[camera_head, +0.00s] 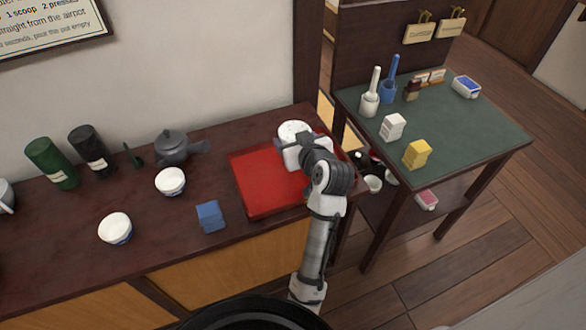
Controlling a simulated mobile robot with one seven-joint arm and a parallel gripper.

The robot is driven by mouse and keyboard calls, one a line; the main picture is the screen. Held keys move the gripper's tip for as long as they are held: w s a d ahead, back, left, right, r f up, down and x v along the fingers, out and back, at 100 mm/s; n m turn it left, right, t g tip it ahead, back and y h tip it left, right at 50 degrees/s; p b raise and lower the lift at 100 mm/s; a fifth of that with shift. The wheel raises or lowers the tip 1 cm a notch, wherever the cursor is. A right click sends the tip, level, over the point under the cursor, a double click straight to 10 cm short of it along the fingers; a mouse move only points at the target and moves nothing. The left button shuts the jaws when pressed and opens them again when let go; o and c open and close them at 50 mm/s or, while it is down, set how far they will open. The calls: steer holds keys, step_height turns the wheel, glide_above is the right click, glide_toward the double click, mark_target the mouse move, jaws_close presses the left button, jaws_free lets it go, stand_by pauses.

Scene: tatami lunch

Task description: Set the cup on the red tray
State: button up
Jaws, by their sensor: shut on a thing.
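The red tray (262,198) lies flat at the right end of the dark counter, its right part covered by my arm. My gripper (281,143) is over the tray's back edge, its fingers mostly hidden by my wrist. It is shut on a white round thing, which looks like a cup (294,129), at the back of the tray. Whether this cup touches the tray or is held above it cannot be told. Two other white cups with blue lower parts stand on the counter left of the tray, one farther back (170,182) and one nearer the front (115,228).
A dark teapot (172,147), a green canister (51,162) and a black canister (91,150) stand along the wall. A folded blue cloth (210,216) lies left of the tray. A green-topped table (465,128) with several small items stands to the right.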

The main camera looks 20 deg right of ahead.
mark_target(294, 177)
step_height(294, 177, down, 13)
steer(key=shift+r+p, duration=0.15)
steer(key=shift+p, duration=0.45)
steer(key=shift+f, duration=0.2)
steer(key=o, duration=1.1)
steer(key=shift+o, duration=0.2)
steer(key=shift+r, duration=0.1)
